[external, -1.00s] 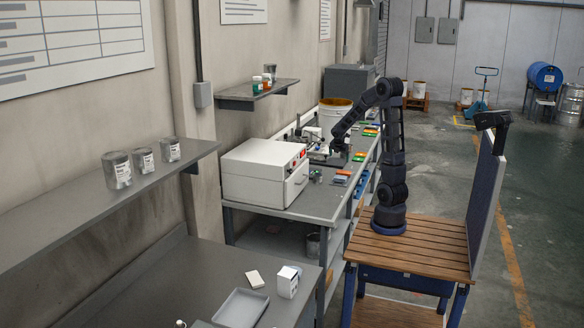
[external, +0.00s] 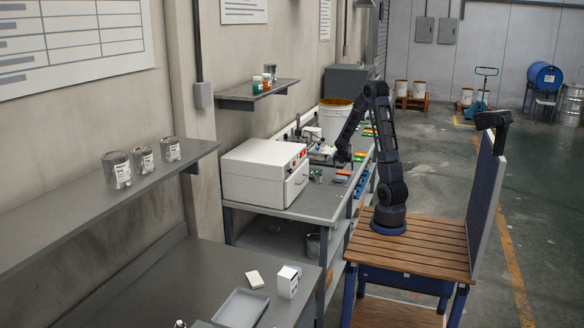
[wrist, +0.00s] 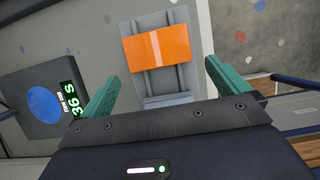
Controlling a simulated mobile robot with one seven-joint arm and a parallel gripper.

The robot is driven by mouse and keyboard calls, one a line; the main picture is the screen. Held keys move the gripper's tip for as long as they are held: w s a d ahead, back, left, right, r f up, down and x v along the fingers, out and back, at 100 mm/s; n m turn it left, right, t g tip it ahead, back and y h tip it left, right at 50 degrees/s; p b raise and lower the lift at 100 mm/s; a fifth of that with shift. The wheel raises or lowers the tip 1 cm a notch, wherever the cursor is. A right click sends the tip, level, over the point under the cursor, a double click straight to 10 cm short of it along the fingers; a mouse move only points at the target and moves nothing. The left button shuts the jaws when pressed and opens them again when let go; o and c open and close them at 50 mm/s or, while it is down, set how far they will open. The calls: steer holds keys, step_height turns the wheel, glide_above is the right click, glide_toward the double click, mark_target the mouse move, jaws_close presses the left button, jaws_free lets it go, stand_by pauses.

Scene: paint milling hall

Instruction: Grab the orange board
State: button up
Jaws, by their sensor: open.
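The orange board (wrist: 140,52) lies on a grey slotted holder (wrist: 152,86) in the wrist view. It is a flat rectangle with a paler stripe across its middle, slightly tilted in the picture. My gripper (wrist: 161,72) is open, its green fingers spread to the left and right of the board's picture position. Nothing is between the fingers, and no contact with the board shows. In the external view my gripper (external: 343,157) points down over the bench's right side. Small orange pieces show near it there, but I cannot tell for certain which is the board.
A device with a blue disc (wrist: 44,104) and green digits lies left in the wrist view. A white box-shaped machine (external: 262,172) stands on the bench, left of my gripper. A white bucket (external: 334,114) stands behind. Coloured pieces line the bench's right edge.

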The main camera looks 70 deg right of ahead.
mark_target(344, 173)
steer(key=shift+x, duration=2.55)
steer(key=shift+w+d, duration=0.1)
steer(key=shift+d, duration=0.05)
steer(key=c, duration=0.7)
steer(key=shift+r, duration=0.15)
